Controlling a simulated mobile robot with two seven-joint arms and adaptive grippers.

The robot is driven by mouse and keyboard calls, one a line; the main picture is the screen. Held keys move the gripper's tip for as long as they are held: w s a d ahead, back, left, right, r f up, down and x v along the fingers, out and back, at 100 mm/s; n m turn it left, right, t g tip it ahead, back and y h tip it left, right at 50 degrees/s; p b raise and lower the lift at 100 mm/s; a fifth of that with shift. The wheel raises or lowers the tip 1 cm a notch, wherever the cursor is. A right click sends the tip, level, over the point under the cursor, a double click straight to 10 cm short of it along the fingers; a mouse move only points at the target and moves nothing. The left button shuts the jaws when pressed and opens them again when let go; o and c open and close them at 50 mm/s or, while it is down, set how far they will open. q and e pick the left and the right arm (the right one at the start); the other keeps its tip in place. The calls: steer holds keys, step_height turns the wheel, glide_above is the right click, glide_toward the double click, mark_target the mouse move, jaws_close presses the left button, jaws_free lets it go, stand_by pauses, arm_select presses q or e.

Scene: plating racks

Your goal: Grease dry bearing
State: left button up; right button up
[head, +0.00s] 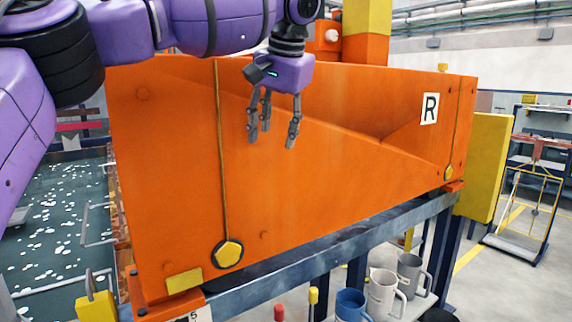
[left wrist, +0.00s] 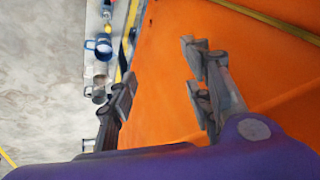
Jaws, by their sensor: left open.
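A large orange housing (head: 330,190), marked R, fills the middle of the head view. I cannot tell which is dry. A blue jug (head: 352,304), a pale jug (head: 383,293) and a grey jug (head: 410,272) stand on a low shelf; the blue jug also shows in the left wrist view (left wrist: 103,47). My left gripper (head: 271,141) is open and empty in front of the housing's upper part, above the near cap. My right gripper is out of view.
A blue-grey steel beam (head: 350,233) runs under the housing. A tank of dark liquid (head: 55,235) lies at the left. A yellow panel (head: 487,165) and a wheeled rack (head: 530,205) stand at the right. The floor at the right is mostly clear.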

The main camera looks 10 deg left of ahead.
arm_select(q)
step_height(320, 180, down, 7)
steer(key=w+d, duration=0.1)
steer(key=d, duration=0.1)
steer(key=shift+w+f+m, duration=0.2)
steer(key=shift+w+m, duration=0.2)
steer(key=shift+a+f, duration=0.1)
